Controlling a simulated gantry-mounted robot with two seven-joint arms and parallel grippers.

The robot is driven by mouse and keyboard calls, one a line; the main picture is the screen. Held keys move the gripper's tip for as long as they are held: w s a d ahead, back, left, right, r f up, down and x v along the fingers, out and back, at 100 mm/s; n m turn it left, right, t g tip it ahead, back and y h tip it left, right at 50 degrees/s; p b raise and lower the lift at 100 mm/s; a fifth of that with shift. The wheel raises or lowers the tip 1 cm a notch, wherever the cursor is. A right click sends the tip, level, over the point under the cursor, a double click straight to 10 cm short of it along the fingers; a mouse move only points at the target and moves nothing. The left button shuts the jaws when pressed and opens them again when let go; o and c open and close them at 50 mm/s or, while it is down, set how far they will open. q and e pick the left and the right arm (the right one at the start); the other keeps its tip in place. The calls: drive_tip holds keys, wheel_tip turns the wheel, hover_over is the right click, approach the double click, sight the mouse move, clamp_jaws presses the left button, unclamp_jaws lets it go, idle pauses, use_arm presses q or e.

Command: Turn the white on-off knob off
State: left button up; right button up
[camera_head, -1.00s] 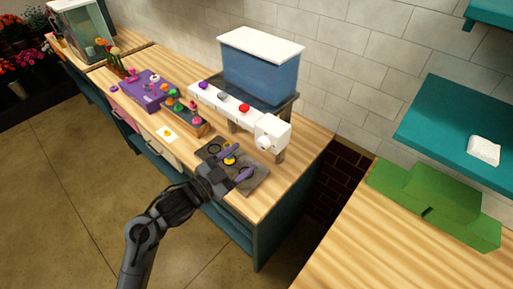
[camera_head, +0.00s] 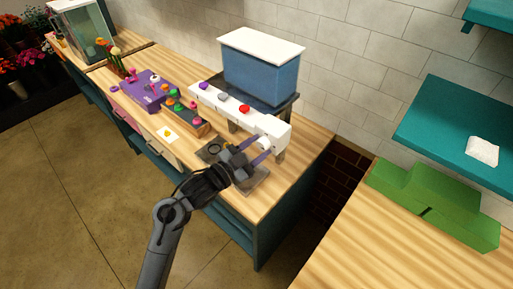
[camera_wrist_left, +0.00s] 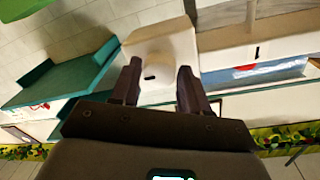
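The white on-off knob (camera_head: 265,143) is on the front of the white block at the right end of the control panel (camera_head: 240,107). My left gripper (camera_head: 257,149) is open, its purple-grey fingers pointing at the knob, one on each side as seen from the head. In the left wrist view a white face with a small dark slot (camera_wrist_left: 151,77) lies between the spread fingers of the left gripper (camera_wrist_left: 160,68). I cannot tell whether the fingers touch the knob. My right gripper is not in view.
A blue tank with a white lid (camera_head: 262,66) stands behind the panel. A dark tray (camera_head: 209,150) lies on the counter under the gripper. A purple box (camera_head: 146,92) and a box of coloured knobs (camera_head: 187,114) stand to the left. A green block (camera_head: 432,200) sits at right.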

use_arm(q)
drive_tip(key=c, duration=0.6)
drive_tip(key=shift+r+n+p, duration=0.15)
drive_tip(key=shift+n+p, duration=0.35)
drive_tip(key=shift+p, duration=0.35)
drive_tip(key=n+p, duration=0.6)
drive_tip(key=n+t+p, duration=0.1)
drive_tip(key=n+p, duration=0.3)
drive_tip(key=n, duration=0.2)
drive_tip(key=shift+d+p, duration=0.1)
drive_tip(key=shift+p, duration=0.3)
drive_tip(key=n+p, duration=0.2)
drive_tip(key=n, duration=0.2)
drive_tip(key=shift+s+p, duration=0.1)
drive_tip(key=shift+p, duration=0.3)
drive_tip(key=shift+f+n+t+p, duration=0.25)
drive_tip(key=shift+n+p, duration=0.2)
drive_tip(key=shift+n, duration=0.45)
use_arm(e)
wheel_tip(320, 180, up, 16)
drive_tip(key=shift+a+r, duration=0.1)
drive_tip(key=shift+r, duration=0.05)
